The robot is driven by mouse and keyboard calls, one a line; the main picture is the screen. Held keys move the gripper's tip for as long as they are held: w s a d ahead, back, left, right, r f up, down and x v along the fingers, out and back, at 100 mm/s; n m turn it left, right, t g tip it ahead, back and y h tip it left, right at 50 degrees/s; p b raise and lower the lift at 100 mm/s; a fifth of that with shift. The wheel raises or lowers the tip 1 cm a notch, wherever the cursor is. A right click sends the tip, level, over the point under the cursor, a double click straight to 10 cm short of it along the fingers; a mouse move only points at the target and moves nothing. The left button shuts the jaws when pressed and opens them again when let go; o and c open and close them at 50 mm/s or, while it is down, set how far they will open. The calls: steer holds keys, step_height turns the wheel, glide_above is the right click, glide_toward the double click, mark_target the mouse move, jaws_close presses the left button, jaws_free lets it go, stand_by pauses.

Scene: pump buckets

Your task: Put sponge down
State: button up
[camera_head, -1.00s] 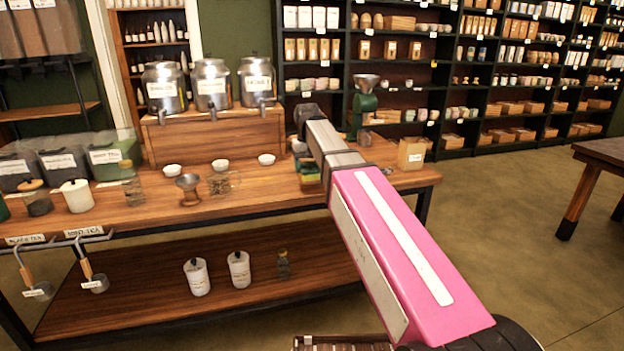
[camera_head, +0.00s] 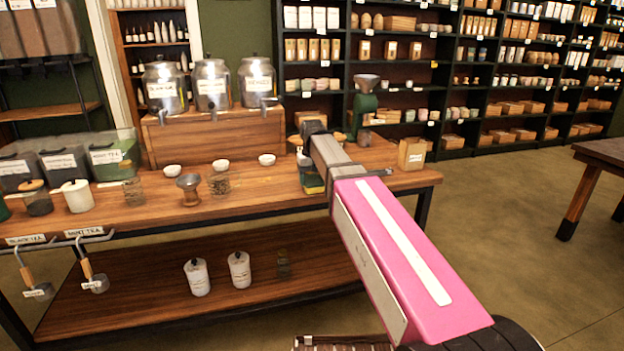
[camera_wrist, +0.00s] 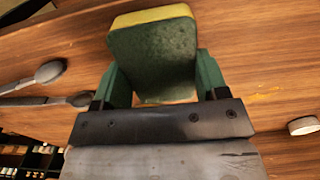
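The sponge (camera_wrist: 155,55) shows large in the wrist view, with a dark green face and a yellow edge. My gripper (camera_wrist: 163,83) has its green fingers against both sides of the sponge, shut on it. In the head view the sponge (camera_head: 312,182) hangs below the end of my pink arm, near the front edge of the wooden table (camera_head: 265,197). The arm partly hides it and the gripper there. I cannot tell whether the sponge touches the tabletop.
White cups (camera_head: 266,159), a metal funnel stand (camera_head: 189,188) and a glass jar (camera_head: 220,184) stand left of the sponge. A green grinder (camera_head: 364,112) and a small wooden box (camera_head: 412,154) stand behind and to the right. Two spoons (camera_wrist: 48,73) lie left in the wrist view.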

mark_target(312, 180)
steer(key=o, duration=0.4)
steer(key=shift+r, duration=0.15)
step_height(312, 180, up, 12)
stand_by(0.4)
